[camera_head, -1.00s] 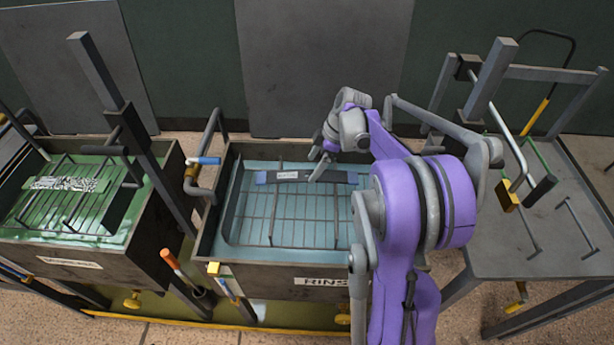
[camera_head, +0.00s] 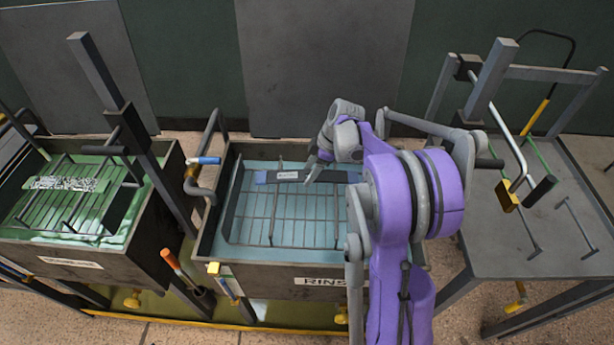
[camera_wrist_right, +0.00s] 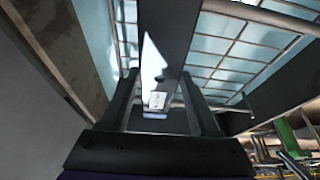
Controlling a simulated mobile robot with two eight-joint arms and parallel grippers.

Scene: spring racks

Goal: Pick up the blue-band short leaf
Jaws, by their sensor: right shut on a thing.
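The blue-band short leaf (camera_head: 262,177) is a dark flat bar with a blue band at its left end and a white label. It lies crosswise at the back of the rinse tank, over the wire rack. My right gripper (camera_head: 311,176) is at the bar, just right of the label. In the right wrist view the leaf (camera_wrist_right: 166,30) runs between the two fingers of the gripper (camera_wrist_right: 158,84), which is shut on it. The label shows between the fingers. I cannot tell whether the leaf touches the rack. My left gripper is out of view.
The rinse tank (camera_head: 290,257) has a wire rack (camera_head: 275,217) in pale blue liquid. A tank with green liquid (camera_head: 85,230) stands at left, with an upright post beside it. A grey table (camera_head: 530,240) with a frame stands at right.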

